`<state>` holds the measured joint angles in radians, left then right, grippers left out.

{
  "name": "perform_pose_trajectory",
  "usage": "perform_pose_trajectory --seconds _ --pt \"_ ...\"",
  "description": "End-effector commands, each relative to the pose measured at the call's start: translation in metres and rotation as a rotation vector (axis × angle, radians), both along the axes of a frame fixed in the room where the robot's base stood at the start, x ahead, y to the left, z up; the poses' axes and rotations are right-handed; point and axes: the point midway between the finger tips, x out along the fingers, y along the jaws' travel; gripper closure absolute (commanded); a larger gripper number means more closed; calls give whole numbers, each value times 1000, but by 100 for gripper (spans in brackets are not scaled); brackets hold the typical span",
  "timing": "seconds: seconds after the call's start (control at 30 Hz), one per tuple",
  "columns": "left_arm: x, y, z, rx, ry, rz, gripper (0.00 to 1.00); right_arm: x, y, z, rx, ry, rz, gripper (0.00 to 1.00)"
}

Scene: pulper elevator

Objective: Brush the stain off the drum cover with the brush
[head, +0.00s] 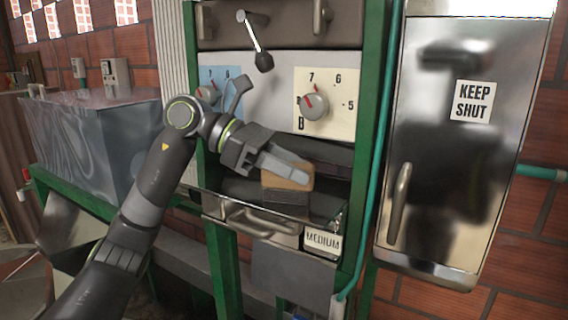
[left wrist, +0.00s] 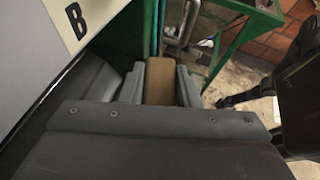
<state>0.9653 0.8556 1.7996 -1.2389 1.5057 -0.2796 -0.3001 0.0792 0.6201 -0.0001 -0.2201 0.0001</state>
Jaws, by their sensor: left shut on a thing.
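My left gripper (head: 282,166) is shut on the brush (head: 287,184), a tan and brown block. The fingers grip it from both sides in the left wrist view, where the brush (left wrist: 160,82) stands between them. The gripper holds it in front of the machine's opening, below the knob marked B, above the tray with the handle. Dark rounded surfaces (head: 244,188) lie in the opening behind the brush; I cannot tell which is the drum cover. No stain can be made out.
A green frame (head: 378,110) surrounds the machine. Knob B (head: 314,106) and a lever (head: 262,58) stick out above. A drawer handle (head: 262,222) and a MEDIUM label (head: 323,241) are below. A steel cabinet marked KEEP SHUT (head: 440,180) stands right, a grey tank (head: 95,140) left.

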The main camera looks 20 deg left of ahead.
Motion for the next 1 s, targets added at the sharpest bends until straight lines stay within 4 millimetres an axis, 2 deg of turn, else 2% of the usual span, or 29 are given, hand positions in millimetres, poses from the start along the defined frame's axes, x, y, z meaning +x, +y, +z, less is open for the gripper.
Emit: perform_pose_trajectory --seconds 0.1,0.37,0.7,1.0 --pt "-1 -10 -1 3 1 -4 89 0 0 2 0 0 0 34" --pt "-2 -18 0 1 2 -2 89 0 -1 3 -1 0 0 34" --pt "-4 -40 3 1 1 -2 89 0 -1 6 -1 0 0 34" --pt "-2 -27 0 3 2 3 89 0 -1 1 -1 0 1 34"
